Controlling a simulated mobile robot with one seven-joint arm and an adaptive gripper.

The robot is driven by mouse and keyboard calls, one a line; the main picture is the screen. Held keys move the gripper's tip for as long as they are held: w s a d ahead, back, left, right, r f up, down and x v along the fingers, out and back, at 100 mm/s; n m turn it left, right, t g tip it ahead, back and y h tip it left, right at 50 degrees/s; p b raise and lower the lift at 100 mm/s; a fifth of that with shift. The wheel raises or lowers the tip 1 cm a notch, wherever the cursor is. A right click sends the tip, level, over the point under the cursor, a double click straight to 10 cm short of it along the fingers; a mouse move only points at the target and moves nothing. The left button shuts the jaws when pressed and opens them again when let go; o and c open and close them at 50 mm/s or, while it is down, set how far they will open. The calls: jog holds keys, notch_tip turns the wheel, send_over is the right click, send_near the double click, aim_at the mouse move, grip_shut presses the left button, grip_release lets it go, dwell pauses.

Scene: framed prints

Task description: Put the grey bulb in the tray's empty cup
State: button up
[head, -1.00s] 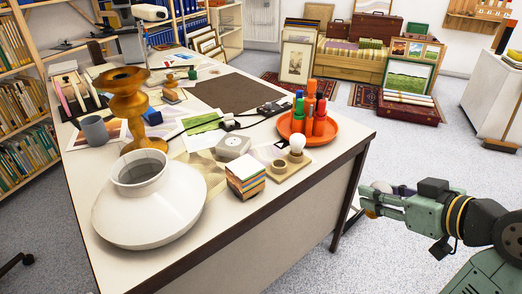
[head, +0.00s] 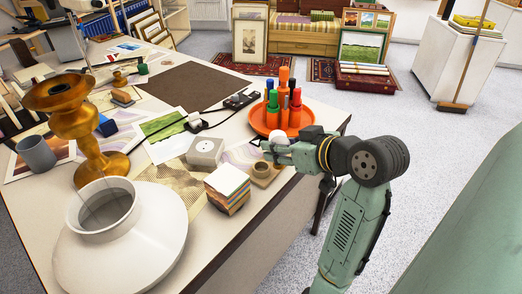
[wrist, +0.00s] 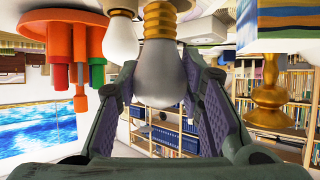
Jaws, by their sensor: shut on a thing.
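My gripper (head: 275,154) is over the far right part of the wooden tray (head: 268,180), near the desk's right edge. In the wrist view, which is upside down, my gripper (wrist: 160,103) is shut on the grey bulb (wrist: 158,75), one finger on each side. The bulb stands upright, its brass base towards the tray. A white bulb (wrist: 121,37) is close beside it; it also shows in the head view (head: 280,140), partly behind my gripper. One cup (head: 261,169) of the tray looks empty. Whether the grey bulb's base touches the tray I cannot tell.
An orange dish (head: 262,122) with several upright markers is just behind the tray. A block of coloured paper (head: 228,186), a white socket box (head: 205,151) and a large white vase (head: 120,235) are to the left. A gold candlestick (head: 78,123) stands farther left.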

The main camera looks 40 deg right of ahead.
jog(key=shift+w+a+f+p, duration=0.15)
jog(key=shift+w+a+f, duration=0.15)
jog(key=shift+w+f, duration=0.4)
jog(key=shift+w+a+f+p, duration=0.1)
jog(key=shift+w+a+f, duration=0.15)
jog(key=shift+w+f, duration=0.5)
jog(key=shift+w+a+f+p, duration=0.15)
jog(key=shift+w+a+f, duration=0.15)
jog(key=shift+w+f, duration=0.4)
jog(key=shift+w+r, duration=0.15)
jog(key=shift+f, duration=0.2)
jog(key=o, duration=0.7)
jog(key=shift+r, duration=0.3)
jog(key=v, duration=1.2)
jog(key=shift+f, duration=0.1)
